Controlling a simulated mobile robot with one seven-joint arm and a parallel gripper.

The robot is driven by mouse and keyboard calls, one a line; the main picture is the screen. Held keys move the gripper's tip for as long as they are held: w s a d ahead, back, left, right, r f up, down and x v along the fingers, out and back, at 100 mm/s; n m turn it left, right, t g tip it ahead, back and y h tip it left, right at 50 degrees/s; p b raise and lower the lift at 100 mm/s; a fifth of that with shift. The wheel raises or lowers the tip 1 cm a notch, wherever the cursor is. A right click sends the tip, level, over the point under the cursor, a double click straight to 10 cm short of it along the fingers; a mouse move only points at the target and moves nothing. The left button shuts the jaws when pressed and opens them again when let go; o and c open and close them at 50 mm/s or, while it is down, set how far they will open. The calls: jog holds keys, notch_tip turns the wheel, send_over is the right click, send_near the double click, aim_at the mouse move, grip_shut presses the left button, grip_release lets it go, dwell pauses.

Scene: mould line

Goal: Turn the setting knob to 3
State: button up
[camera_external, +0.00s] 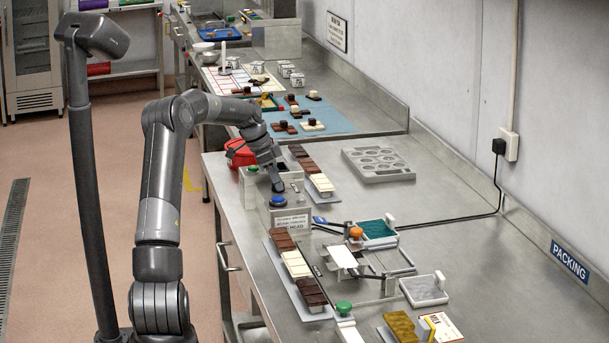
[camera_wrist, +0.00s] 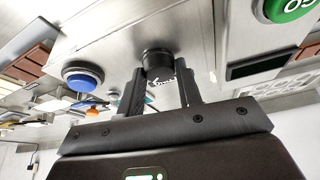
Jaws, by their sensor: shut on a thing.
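The setting knob (camera_wrist: 157,59) is a dark round knob on a pale metal face in the wrist view. It sits between the two fingers of my gripper (camera_wrist: 160,84), which are shut on it. White marks show at the knob's lower edge, but I cannot read which setting it is at. In the external view my gripper (camera_external: 276,184) reaches down to the metal control box (camera_external: 256,193) at the bench's left edge. The knob is hidden there behind the gripper.
A blue button (camera_wrist: 82,74) and a green button (camera_wrist: 288,6) flank the knob, with a dark display window (camera_wrist: 257,67) near the green one. Chocolate bars (camera_external: 297,264) lie in front of the box. A mould tray (camera_external: 378,164) lies to the right.

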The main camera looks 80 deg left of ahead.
jog(key=o, duration=1)
jog(key=shift+c, duration=0.2)
jog(key=shift+r, duration=0.1)
jog(key=v, duration=1)
jog(key=shift+s+r, duration=0.2)
jog(key=shift+r, duration=0.05)
